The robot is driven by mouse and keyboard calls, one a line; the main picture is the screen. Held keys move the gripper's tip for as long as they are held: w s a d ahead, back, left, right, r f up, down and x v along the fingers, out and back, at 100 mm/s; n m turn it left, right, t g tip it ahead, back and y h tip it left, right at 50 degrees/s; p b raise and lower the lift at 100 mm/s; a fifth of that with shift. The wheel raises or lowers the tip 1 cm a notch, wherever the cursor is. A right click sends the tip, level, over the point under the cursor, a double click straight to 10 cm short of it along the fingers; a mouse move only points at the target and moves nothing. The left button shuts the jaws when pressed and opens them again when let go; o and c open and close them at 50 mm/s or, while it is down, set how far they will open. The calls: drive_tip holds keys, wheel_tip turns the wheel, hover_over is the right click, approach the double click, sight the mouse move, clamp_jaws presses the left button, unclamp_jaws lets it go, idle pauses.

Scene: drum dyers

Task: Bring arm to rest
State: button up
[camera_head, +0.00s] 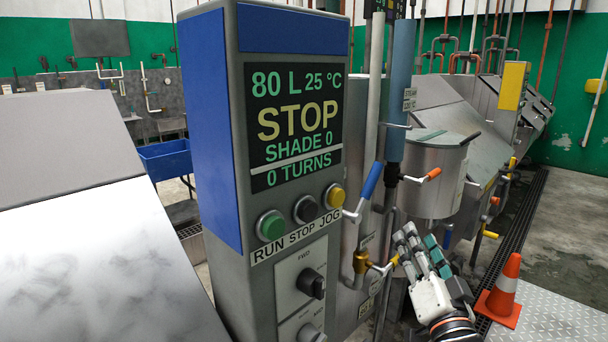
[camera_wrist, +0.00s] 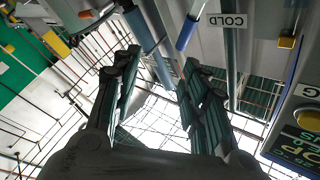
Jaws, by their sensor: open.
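My gripper (camera_head: 419,238) is at the lower right of the head view, pointing up beside the pipes and valves of the dyeing machine. Its fingers are apart and nothing is seen between them. In the wrist view my gripper (camera_wrist: 162,66) looks upward, with pipes and the roof structure beyond the fingertips. A brass valve (camera_head: 361,262) with a yellow-tipped handle is just left of the fingers in the head view; I cannot tell whether they touch. A blue-handled lever (camera_head: 371,179) is above it. A COLD label (camera_wrist: 227,20) shows in the wrist view.
A grey control cabinet (camera_head: 228,130) stands close on the left, its display reading STOP. A steel vessel (camera_head: 433,185) and an orange-handled valve (camera_head: 430,174) are behind my gripper. An orange cone (camera_head: 504,285) stands on the floor at right. Open floor (camera_head: 565,240) lies further right.

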drive_tip(key=s+a+f+n+g, duration=0.1)
drive_tip(key=s+f+n+g, duration=0.6)
drive_tip(key=s+f+g, duration=0.5)
drive_tip(key=s+g, duration=0.1)
drive_tip(key=s, duration=0.2)
drive_tip(key=shift+s+a+g, duration=0.15)
drive_tip(key=shift+s+g, duration=0.05)
drive_tip(key=shift+g, duration=0.2)
